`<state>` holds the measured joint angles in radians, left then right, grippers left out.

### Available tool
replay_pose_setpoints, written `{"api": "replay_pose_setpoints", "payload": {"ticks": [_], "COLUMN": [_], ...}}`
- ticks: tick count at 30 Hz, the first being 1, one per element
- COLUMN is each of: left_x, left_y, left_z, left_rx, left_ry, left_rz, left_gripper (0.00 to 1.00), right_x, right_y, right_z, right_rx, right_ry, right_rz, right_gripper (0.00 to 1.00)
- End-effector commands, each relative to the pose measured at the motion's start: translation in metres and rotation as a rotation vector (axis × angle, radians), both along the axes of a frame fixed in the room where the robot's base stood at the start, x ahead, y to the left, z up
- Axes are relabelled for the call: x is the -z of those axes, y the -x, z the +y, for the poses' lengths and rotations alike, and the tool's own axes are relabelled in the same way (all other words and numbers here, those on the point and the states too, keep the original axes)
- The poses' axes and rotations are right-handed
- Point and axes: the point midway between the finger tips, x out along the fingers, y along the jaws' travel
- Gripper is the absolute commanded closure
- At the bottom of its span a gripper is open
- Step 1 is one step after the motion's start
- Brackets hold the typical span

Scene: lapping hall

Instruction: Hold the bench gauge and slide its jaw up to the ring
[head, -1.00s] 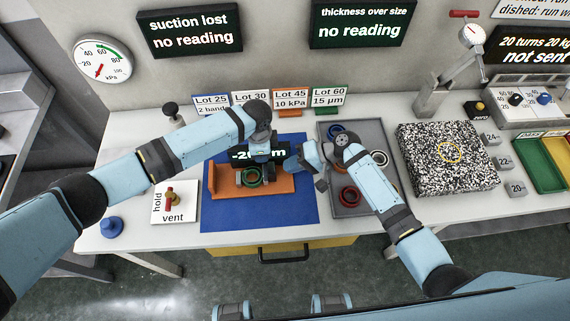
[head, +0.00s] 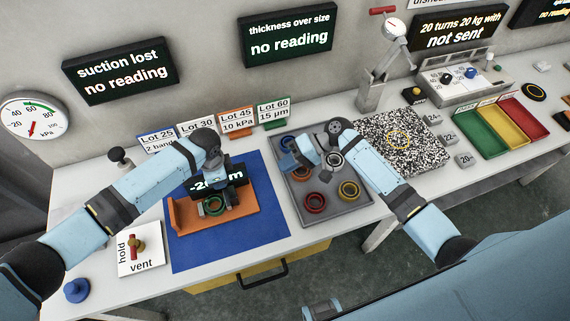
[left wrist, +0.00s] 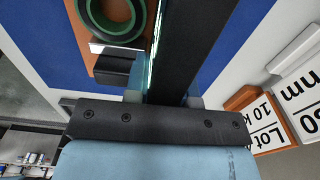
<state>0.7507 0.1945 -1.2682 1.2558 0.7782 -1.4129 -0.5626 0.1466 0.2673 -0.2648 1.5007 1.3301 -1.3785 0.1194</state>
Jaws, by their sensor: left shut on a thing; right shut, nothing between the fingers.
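The bench gauge has an orange base (head: 245,208) and a black upper body with a lit display (head: 203,184); it stands on a blue mat (head: 264,175). A green ring (head: 214,206) sits on the base in front of the display. In the left wrist view the ring (left wrist: 112,28) lies beside a black jaw block (left wrist: 115,68); the exact gap is unclear. My left gripper (head: 210,168) is shut on the gauge's black upper part; its fingers (left wrist: 163,99) straddle the dark bar. My right gripper (head: 292,158) is shut and empty above the grey tray's left side.
The grey tray (head: 330,212) right of the mat holds several coloured rings, including a red one (head: 315,202). A speckled plate (head: 375,130) lies beyond it. A hold/vent valve panel (head: 143,258) and blue knob (head: 77,290) are at the left. Lot cards (head: 237,122) stand behind.

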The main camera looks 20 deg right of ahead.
Motion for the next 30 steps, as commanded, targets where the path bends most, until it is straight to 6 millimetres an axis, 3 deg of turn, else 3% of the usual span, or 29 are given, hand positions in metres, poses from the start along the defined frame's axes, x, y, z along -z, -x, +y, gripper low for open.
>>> {"api": "replay_pose_setpoints", "payload": {"ticks": [5, 6, 9, 20, 30], "left_x": [0.000, 0.000, 0.000, -0.006, -0.071], "left_y": [0.000, 0.000, 0.000, 0.000, 0.000], "left_z": [0.000, 0.000, 0.000, 0.000, 0.000], "left_rx": [0.000, 0.000, 0.000, 0.000, 0.001], "left_ry": [0.000, 0.000, 0.000, 0.001, 0.002], "left_rz": [0.000, 0.000, 0.000, -0.001, -0.002], "left_gripper": [1.00, 0.68, 0.47, 0.47, 0.47], "right_x": [0.000, 0.000, 0.000, 0.000, 0.000], "right_y": [0.000, 0.000, 0.000, 0.000, 0.000], "right_z": [0.000, 0.000, 0.000, 0.000, 0.000], "right_rx": [0.000, 0.000, 0.000, 0.000, 0.000], "right_ry": [0.000, 0.000, 0.000, 0.000, 0.000], "right_rz": [0.000, 0.000, 0.000, 0.000, 0.000], "right_gripper": [1.00, 1.00, 1.00, 1.00, 1.00]}}
